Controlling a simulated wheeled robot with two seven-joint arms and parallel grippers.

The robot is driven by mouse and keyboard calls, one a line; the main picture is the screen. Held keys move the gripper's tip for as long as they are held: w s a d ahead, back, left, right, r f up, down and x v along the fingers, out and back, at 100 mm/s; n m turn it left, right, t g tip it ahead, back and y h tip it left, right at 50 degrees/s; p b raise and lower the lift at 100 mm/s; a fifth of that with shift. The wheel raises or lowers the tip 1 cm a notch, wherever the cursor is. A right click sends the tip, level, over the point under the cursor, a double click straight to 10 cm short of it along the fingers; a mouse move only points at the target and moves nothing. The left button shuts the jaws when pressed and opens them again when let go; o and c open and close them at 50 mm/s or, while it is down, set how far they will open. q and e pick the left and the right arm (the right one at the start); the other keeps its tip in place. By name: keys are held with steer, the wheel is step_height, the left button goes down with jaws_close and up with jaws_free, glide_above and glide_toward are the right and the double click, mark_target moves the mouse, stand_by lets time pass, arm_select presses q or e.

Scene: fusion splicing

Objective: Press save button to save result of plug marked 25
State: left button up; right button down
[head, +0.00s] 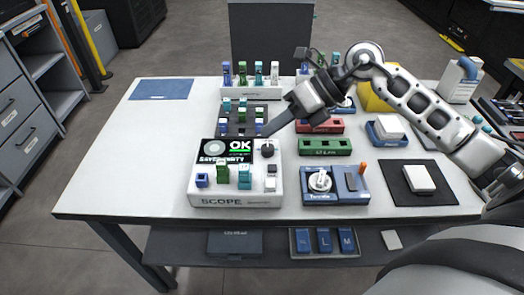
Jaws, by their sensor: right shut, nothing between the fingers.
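The white scope (236,200) stands near the front of the table, labelled "SCOPE". Its dark screen (226,150) reads "OK" above a line of small text. A dark knob (267,151) and small white and dark buttons (271,170) sit at its right side; their labels are too small to read, so I cannot tell which is save. A green plug (223,174) and a teal plug (245,177) stand on its front; the number 25 is not legible on any plug. My right gripper (268,133) is shut and empty, its tip just above the knob. My left gripper is out of view.
Racks of coloured plugs (242,76) stand behind the scope. A green block (325,147), a blue station (335,190) with a white spool, and a black mat (396,188) with a white box lie to the right. The table's left side is clear except a blue mat (161,89).

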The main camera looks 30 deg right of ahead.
steer(key=d+h, duration=0.1)
steer(key=b, duration=0.5)
glide_above(272, 168)
steer(key=d, duration=0.1)
steer(key=f, duration=0.7)
steer(key=shift+s+d+f, duration=0.15)
steer(key=shift+s+f, duration=0.05)
steer(key=shift+f, duration=0.1)
steer(key=shift+f+b, duration=0.45)
steer(key=shift+b, duration=0.1)
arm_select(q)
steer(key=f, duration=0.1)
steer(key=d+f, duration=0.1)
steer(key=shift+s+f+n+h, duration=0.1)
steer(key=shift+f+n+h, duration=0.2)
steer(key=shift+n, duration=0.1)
arm_select(e)
steer(key=shift+f, duration=0.1)
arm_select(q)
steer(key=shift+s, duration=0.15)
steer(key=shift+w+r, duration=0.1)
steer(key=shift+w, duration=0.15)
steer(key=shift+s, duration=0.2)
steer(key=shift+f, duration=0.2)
